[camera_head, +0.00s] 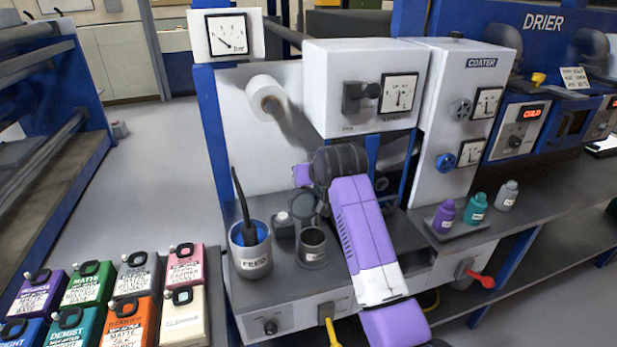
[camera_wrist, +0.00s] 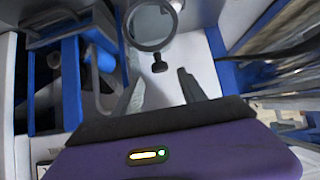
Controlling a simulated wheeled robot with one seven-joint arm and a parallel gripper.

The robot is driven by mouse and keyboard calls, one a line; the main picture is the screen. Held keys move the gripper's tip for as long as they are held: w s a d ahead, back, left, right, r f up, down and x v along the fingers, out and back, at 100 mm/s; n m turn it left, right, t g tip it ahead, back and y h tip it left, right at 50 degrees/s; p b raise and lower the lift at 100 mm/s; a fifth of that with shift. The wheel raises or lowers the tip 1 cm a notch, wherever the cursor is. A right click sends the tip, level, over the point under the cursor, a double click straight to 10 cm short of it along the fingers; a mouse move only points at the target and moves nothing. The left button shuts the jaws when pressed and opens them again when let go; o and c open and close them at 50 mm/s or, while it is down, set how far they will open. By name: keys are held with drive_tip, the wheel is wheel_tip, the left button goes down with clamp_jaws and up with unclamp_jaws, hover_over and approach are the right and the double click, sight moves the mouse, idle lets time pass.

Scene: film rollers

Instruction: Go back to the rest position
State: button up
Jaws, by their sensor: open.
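My gripper (camera_wrist: 163,88) shows in the wrist view with its two fingers spread apart and nothing between them. A grey ring-shaped part (camera_wrist: 151,24) and a small black knob (camera_wrist: 159,65) show beyond the fingertips against a pale surface; I see no contact with them. In the head view my purple and white arm reaches forward over the bench, and its dark wrist is in front of the machine below the white housing. The fingers are hidden or too small to tell there.
The bench (camera_head: 404,236) holds a FEED pot (camera_head: 250,262), a grey cup (camera_head: 313,248), and purple, teal and grey bottles (camera_head: 446,216) on the right. A white roll (camera_head: 265,92) is behind. Several colored canisters (camera_head: 132,318) stand front left. A red-handled valve (camera_head: 481,278) sticks out front right.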

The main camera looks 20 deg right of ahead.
wheel_tip(320, 180, up, 7)
drive_tip(key=t, duration=0.5)
drive_tip(key=s+f+t, duration=0.2)
drive_tip(key=s+f, duration=0.4)
drive_tip(key=s, duration=0.8)
drive_tip(key=s+f+t, duration=0.1)
drive_tip(key=s+f, duration=0.4)
drive_tip(key=s, duration=0.8)
drive_tip(key=s+f+g, duration=0.2)
drive_tip(key=s, duration=1.5)
drive_tip(key=s+f+g, duration=0.1)
drive_tip(key=s+f, duration=0.1)
drive_tip(key=s, duration=1.6)
drive_tip(key=shift+a+g, duration=0.2)
drive_tip(key=shift+g, duration=0.2)
